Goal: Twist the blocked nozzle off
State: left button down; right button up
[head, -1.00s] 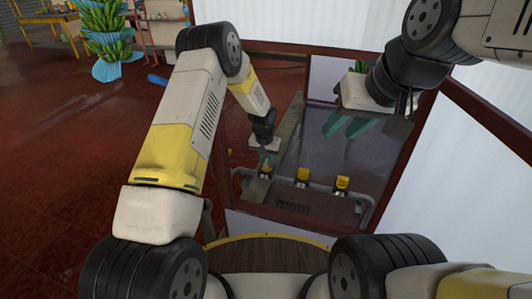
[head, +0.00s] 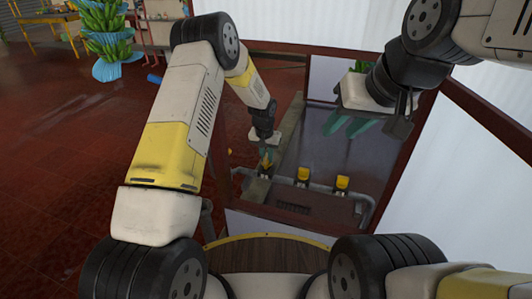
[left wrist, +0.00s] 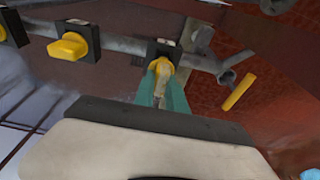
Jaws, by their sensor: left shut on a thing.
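Three yellow nozzles in black mounts sit along a grey pipe. In the head view my left gripper (head: 265,161) reaches down onto the leftmost nozzle (head: 267,166). The middle nozzle (head: 303,174) and the right nozzle (head: 342,182) stand free. In the left wrist view the teal fingers of my left gripper (left wrist: 163,80) are closed around the yellow nozzle (left wrist: 157,63), which they partly hide. Another nozzle (left wrist: 70,46) shows to its left. I cannot tell from its look whether the held nozzle is blocked. My right gripper (head: 346,125) hangs open and empty above the tray area.
The grey pipe (head: 365,205) bends around the right end of the row. Dark red frame posts and white panels close in the right side. A green banana bunch (head: 108,45) hangs far left.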

pick_arm(q)
jog(key=shift+v, duration=0.9)
jog(key=shift+w+r, duration=0.1)
jog(key=shift+w, duration=0.05)
jog(key=shift+w+v, duration=0.25)
jog(key=shift+v, duration=0.95)
jog(key=shift+w+v, duration=0.2)
jog(key=shift+v, duration=1)
jog(key=shift+d+r, duration=0.1)
jog(key=shift+d, duration=0.05)
